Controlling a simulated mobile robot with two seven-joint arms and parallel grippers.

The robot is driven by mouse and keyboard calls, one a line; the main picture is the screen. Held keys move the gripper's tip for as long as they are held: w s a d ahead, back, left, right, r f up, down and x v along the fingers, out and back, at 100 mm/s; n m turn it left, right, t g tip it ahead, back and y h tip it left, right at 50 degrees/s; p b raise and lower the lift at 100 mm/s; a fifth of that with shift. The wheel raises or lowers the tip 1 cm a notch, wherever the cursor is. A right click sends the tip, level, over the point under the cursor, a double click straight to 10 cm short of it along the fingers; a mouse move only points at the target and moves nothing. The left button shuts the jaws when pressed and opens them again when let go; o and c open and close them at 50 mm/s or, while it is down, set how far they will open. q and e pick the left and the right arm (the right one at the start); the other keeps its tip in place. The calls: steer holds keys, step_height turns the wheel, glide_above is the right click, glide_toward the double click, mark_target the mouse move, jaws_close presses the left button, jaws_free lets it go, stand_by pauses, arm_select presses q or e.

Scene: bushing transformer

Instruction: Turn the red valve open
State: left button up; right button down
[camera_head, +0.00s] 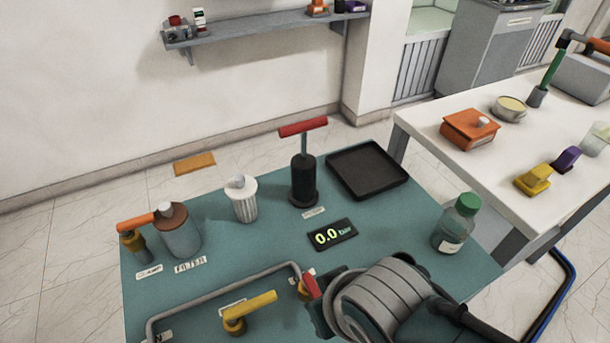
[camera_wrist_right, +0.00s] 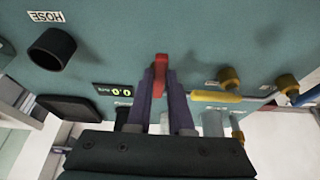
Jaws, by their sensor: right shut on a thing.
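The red valve handle (camera_head: 312,287) sits on a brass-coloured body near the front middle of the teal bench top (camera_head: 215,215). In the right wrist view the red handle (camera_wrist_right: 161,66) stands between the purple fingers of my right gripper (camera_wrist_right: 160,80), which is shut on it. In the head view, my right gripper (camera_head: 314,291) is at the handle and mostly hidden by grey ribbed parts in front. A display (camera_head: 332,235) reads 0.0 bar. My left gripper is not in view.
A yellow-handled valve (camera_head: 249,307) and a grey pipe (camera_head: 220,290) lie left of the red valve. Beyond stand a red-handled pump (camera_head: 304,165), a white ribbed cup (camera_head: 243,198), a filter canister (camera_head: 180,230), a black tray (camera_head: 366,170) and a green-capped bottle (camera_head: 456,224).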

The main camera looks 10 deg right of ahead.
stand_by(0.3)
steer(key=c, duration=0.8)
jaws_free()
steer(key=p+v, duration=0.4)
steer(key=v, duration=0.5)
steer(key=shift+r+p, duration=0.4)
steer(key=shift+r, duration=0.05)
steer(key=shift+s, duration=0.1)
